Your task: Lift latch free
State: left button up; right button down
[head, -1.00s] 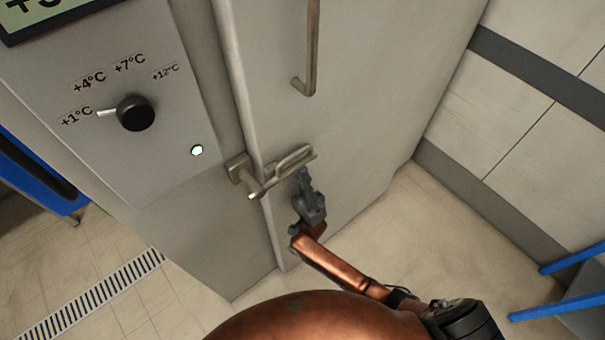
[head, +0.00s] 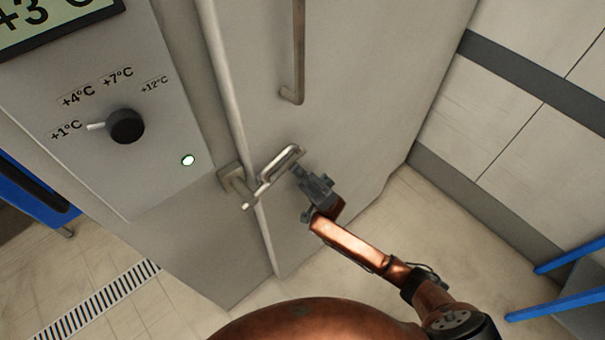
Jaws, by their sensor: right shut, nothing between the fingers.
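The metal latch (head: 268,180) sits across the seam between the cold-room door (head: 350,90) and the fixed panel. Its looped handle end slants up to the right and its short end points down to the left, beside the bracket (head: 230,180) on the panel. My right gripper (head: 302,174) is shut and empty just right of and below the loop. Whether its fingertips touch the loop, I cannot tell. The door looks closed. My left gripper is out of view.
A vertical door handle (head: 297,60) is above the latch. On the panel left are a black temperature knob (head: 126,126) and a lit white button (head: 188,160). Blue rails (head: 570,280) stand at lower right.

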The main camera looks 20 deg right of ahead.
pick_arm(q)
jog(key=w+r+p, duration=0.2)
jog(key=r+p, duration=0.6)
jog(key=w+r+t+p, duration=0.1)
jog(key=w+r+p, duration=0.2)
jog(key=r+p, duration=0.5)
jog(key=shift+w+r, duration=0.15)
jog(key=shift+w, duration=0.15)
pick_arm(e)
jog(key=s+a+r+n+g+h, duration=0.4)
jog(key=a+r+n+g+h, duration=0.2)
jog(key=r+h, duration=0.5)
jog(key=shift+a+r+n+h, duration=0.25)
jog(key=shift+a+n+h, duration=0.45)
jog(key=shift+a+n, duration=0.5)
jog(key=shift+a, duration=0.1)
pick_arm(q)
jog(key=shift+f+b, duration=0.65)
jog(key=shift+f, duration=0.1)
pick_arm(e)
jog(key=r+v, duration=0.1)
jog(key=v, duration=1.3)
jog(key=shift+w, duration=0.3)
